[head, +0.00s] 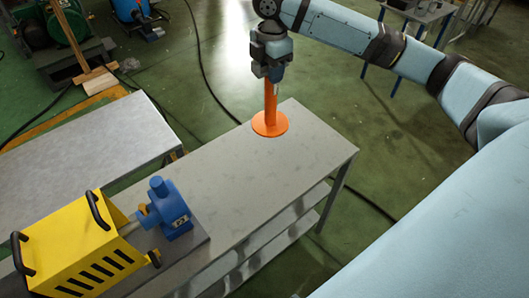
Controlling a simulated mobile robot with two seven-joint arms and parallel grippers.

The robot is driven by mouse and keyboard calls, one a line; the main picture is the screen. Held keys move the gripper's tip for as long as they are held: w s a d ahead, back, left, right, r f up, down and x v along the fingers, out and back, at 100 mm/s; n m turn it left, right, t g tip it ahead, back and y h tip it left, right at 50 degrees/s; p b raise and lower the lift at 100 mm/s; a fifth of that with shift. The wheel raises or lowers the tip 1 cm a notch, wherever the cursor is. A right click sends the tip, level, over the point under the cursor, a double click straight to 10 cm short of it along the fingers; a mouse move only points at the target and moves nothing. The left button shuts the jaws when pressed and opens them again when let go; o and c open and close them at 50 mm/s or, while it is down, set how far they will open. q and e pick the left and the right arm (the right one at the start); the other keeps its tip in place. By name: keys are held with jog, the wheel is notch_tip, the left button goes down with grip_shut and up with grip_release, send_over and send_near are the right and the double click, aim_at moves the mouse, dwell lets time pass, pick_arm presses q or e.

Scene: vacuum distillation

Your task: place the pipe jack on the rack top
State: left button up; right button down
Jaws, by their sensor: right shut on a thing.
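The pipe jack (270,123) is orange, with a thin upright post on a round flat base. It stands upright at the far end of the grey rack top (225,172). Its base is at or very close to the surface; I cannot tell whether it touches. My right gripper (270,79) points down from above and is shut on the top of the post, hiding the upper end. My left gripper is not in view.
A yellow machine (75,248) with black handles and a blue pump (166,210) stand at the near end of the rack. The middle of the rack top is clear. A separate grey table (85,145) stands to the left. Cables (205,72) lie on the green floor.

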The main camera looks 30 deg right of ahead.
jog(key=shift+d, duration=0.1)
notch_tip(320, 180, down, 20)
jog(key=p, duration=0.1)
jog(key=shift+r, duration=0.15)
dwell(0.3)
jog(key=c, duration=0.7)
grip_release()
jog(key=shift+c, duration=0.2)
